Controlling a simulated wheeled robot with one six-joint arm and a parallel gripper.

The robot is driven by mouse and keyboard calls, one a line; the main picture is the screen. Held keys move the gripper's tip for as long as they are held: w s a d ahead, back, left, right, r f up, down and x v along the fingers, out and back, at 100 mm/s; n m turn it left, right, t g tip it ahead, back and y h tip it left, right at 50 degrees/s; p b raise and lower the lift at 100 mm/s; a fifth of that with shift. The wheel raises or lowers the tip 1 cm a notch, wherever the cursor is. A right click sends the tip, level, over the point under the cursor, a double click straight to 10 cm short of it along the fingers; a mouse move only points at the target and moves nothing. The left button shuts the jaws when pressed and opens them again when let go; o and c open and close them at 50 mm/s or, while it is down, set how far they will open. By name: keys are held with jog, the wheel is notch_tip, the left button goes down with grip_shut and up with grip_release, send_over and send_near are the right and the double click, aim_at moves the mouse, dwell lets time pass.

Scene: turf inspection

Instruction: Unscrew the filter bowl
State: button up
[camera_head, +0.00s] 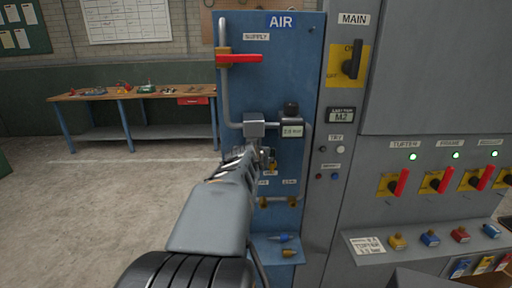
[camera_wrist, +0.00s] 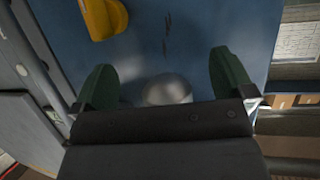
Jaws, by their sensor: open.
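The grey filter head (camera_head: 254,125) is on the pipe of the blue air panel (camera_head: 285,60). The filter bowl beneath it is mostly hidden by my gripper (camera_head: 259,157) in the head view. In the wrist view my gripper (camera_wrist: 166,80) is open, with its two green fingers apart in front of the blue panel. A pale grey rounded thing (camera_wrist: 167,91), probably the bowl, lies between the fingers, close to the gripper body. A gap shows on each side of it, and its lower part is hidden by the gripper body.
A red-handled supply valve (camera_head: 240,58) is above, and a black regulator knob (camera_head: 290,108) with a small display (camera_head: 292,130) is just right. A yellow part (camera_wrist: 103,18) shows near the fingers. A shelf (camera_head: 278,249) holds small fittings. A workbench (camera_head: 135,94) stands back left.

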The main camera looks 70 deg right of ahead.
jog(key=shift+r+n+t+p, duration=0.4)
jog(key=shift+t+p, duration=0.1)
jog(key=shift+p, duration=3.7)
jog(key=p, duration=0.5)
jog(key=shift+s+d+n+t, duration=0.2)
jog(key=shift+n+t, duration=0.1)
jog(key=shift+n, duration=0.1)
jog(key=t+p, duration=0.1)
jog(key=p, duration=0.3)
jog(key=shift+a+n+y, duration=0.1)
jog(key=shift+n+y, duration=0.2)
jog(key=shift+y, duration=0.1)
jog(key=n+t+p, duration=0.1)
jog(key=p, duration=0.1)
jog(key=shift+w+y+p, duration=0.1)
jog(key=shift+y+p, duration=0.2)
jog(key=shift+p, duration=0.1)
jog(key=shift+f+n+t+y+p, duration=0.1)
jog(key=shift+n+t+y+p, duration=0.2)
jog(key=shift+n+t+p, duration=0.4)
jog(key=shift+p, duration=0.4)
